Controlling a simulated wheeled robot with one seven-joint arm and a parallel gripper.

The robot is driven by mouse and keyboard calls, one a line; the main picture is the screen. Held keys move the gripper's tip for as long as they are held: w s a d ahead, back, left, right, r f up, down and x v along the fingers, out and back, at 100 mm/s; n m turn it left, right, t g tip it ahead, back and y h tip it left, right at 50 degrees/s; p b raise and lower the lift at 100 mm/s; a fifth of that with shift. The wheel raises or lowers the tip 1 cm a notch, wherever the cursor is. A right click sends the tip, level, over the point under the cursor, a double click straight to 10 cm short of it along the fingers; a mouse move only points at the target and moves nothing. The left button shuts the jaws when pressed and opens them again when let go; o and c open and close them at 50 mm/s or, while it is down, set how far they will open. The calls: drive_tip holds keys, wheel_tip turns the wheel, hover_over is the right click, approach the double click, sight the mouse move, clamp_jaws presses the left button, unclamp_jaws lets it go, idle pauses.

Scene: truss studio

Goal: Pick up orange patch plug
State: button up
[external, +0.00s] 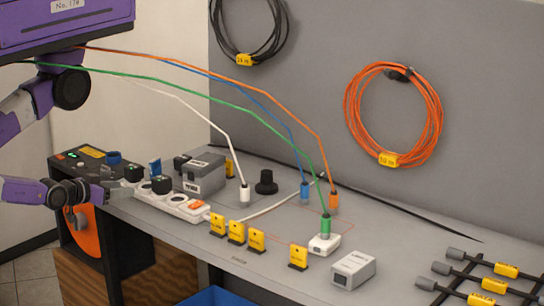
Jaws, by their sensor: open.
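The orange patch plug (333,200) stands upright on the grey bench (285,262), right of centre in the external view. An orange cable runs up from its top and away to the upper left. My gripper (122,189) is at the far left, by the left end of the white power strip, well apart from the orange plug. It is open; its fingers are small and dark here, and I see nothing held between them.
A blue plug (305,190) stands just left of the orange one. A green plug (325,228) stands in a white socket box (324,245) in front. A white plug (245,193), black knob (266,183) and several yellow tags (257,240) stand nearby. Cables arch overhead.

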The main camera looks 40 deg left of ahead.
drive_tip(key=w+d+r+m+t+h, duration=0.1)
drive_tip(key=w+d+r+m+h, duration=0.3)
drive_tip(key=d, duration=0.6)
drive_tip(key=w+d+r+m+t+h, duration=0.1)
drive_tip(key=w+d+r+m+h, duration=0.2)
drive_tip(key=w+d, duration=0.5)
drive_tip(key=w+d+r+m+t+h, duration=0.1)
drive_tip(key=w+d+m+h, duration=0.3)
drive_tip(key=d, duration=0.7)
drive_tip(key=n+g+y+p, duration=0.3)
drive_tip(key=n+g+y, duration=0.2)
drive_tip(key=n+y, duration=0.1)
approach(330, 198)
drive_tip(key=x, duration=0.5)
drive_tip(key=shift+w, duration=0.35)
drive_tip(key=shift+w+d+f, duration=0.1)
drive_tip(key=shift+w+d, duration=0.1)
drive_tip(key=shift+w+d+f+n, duration=0.25)
drive_tip(key=shift+w+f+n, duration=0.1)
drive_tip(key=shift+w, duration=0.35)
drive_tip(key=shift+p+x, duration=0.3)
drive_tip(key=shift+x, duration=2.85)
drive_tip(key=shift+r, duration=0.1)
